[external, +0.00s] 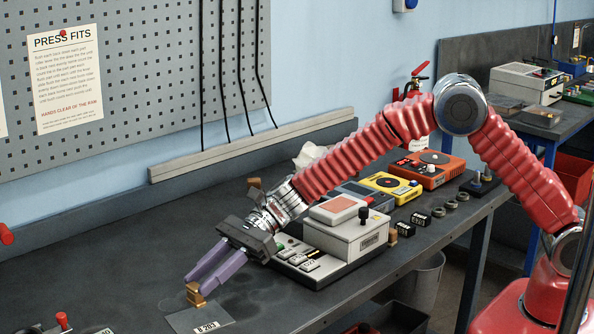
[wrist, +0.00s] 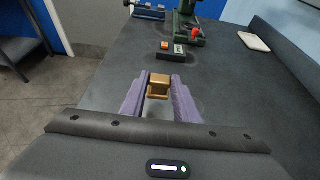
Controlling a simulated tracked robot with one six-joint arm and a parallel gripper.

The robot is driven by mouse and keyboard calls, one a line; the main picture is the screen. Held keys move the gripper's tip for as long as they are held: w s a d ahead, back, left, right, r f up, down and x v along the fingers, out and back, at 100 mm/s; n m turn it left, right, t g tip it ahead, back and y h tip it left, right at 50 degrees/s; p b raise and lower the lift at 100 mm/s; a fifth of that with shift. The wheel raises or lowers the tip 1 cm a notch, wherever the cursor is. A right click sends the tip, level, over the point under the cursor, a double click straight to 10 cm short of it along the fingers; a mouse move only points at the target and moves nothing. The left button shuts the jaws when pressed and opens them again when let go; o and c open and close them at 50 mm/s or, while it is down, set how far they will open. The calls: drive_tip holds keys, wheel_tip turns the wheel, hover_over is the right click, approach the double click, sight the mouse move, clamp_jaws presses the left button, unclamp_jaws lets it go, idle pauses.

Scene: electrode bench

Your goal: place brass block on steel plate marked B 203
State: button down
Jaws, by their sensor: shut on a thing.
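The brass block (external: 196,298) is between the purple fingers of my gripper (external: 203,275), low over the bench at the lower left of the external view. My gripper is shut on it. In the wrist view the brass block (wrist: 159,87) sits between the fingertips of my gripper (wrist: 159,95). The steel plate marked B 203 (external: 190,320) lies flat on the bench under the fingertips, its label at its front right edge. The block appears over the plate's far edge; I cannot tell whether it touches the plate. The wrist view does not clearly show this plate.
A grey machine (external: 345,238) stands right of my gripper, with yellow (external: 391,187) and orange (external: 433,169) devices behind it. A red-knobbed thing (external: 64,322) is at the lower left. In the wrist view, a green tool (wrist: 190,25) stands ahead. The bench left of my gripper is clear.

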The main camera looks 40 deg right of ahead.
drive_tip(key=shift+f, duration=1.8)
drive_tip(key=shift+f, duration=0.15)
drive_tip(key=c, duration=1.4)
unclamp_jaws()
drive_tip(key=shift+o, duration=0.2)
drive_tip(key=shift+d+r, duration=0.35)
drive_tip(key=shift+d, duration=0.2)
drive_tip(key=v, duration=1)
drive_tip(key=shift+d, duration=0.4)
drive_tip(key=shift+r, duration=0.1)
